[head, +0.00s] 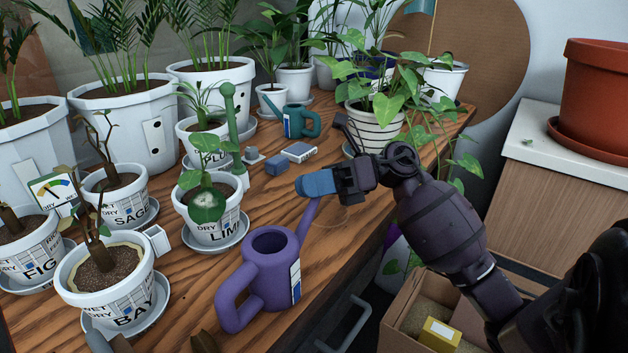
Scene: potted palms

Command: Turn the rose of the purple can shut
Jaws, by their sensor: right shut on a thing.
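The purple can (268,280) stands upright near the front edge of the wooden table, its handle toward the lower left and its open top showing. Its spout (307,215) rises to the upper right and ends at my right gripper (315,184). The right gripper comes in from the right and is shut around the spout's tip. Its blue fingers cover the rose, so how far the rose is turned cannot be seen. My left gripper is not in view.
White pots labelled LIME (212,222), SAGE (118,200) and BAY (105,280) stand left of the can. A cardboard box (402,310) is below the table's right edge.

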